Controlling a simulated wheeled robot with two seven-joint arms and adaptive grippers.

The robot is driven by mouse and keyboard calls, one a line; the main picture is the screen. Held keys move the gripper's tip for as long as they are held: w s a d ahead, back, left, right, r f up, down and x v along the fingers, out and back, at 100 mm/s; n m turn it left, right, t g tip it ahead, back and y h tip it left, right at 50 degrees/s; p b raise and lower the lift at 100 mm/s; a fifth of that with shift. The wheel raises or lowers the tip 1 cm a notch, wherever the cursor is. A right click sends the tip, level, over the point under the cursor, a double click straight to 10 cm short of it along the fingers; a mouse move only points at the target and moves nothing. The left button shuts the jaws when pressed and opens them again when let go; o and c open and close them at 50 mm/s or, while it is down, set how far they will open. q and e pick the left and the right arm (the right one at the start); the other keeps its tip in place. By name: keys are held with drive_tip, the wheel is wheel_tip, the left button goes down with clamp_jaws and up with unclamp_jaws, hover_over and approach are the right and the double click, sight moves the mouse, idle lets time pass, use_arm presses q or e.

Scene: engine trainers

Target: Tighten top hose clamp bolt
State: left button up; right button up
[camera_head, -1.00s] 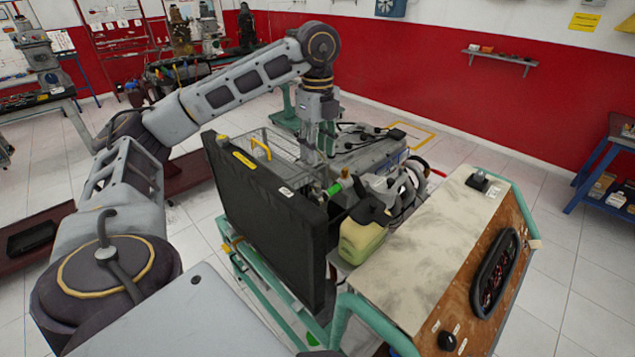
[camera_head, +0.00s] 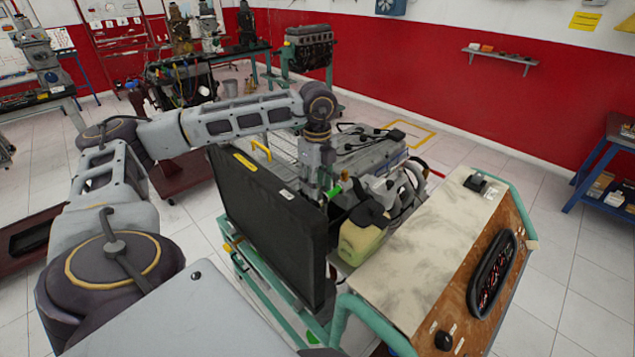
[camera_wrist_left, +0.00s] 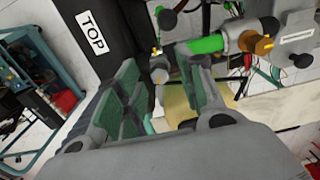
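My left gripper (camera_head: 322,192) points down behind the black radiator (camera_head: 268,225), by the green hose piece (camera_head: 335,191). In the left wrist view, the fingers (camera_wrist_left: 158,62) stand apart with green pads showing. A small grey round part with a yellow tip (camera_wrist_left: 158,72) shows between the fingertips; I cannot tell whether it is the clamp bolt or whether the fingers touch it. The green hose (camera_wrist_left: 205,45) lies just beyond the right finger, with an orange-brown fitting (camera_wrist_left: 257,43) at its right. My right gripper is not in view.
The radiator's side with the TOP label (camera_wrist_left: 90,32) stands close left of the fingers. A yellow-green tank (camera_head: 360,242) and the engine (camera_head: 370,158) are close by. A bench panel (camera_head: 425,235) stands at right. A green frame (camera_head: 255,285) runs below.

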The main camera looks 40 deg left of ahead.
use_arm(q)
drive_tip(key=shift+c, duration=0.3)
clamp_jaws()
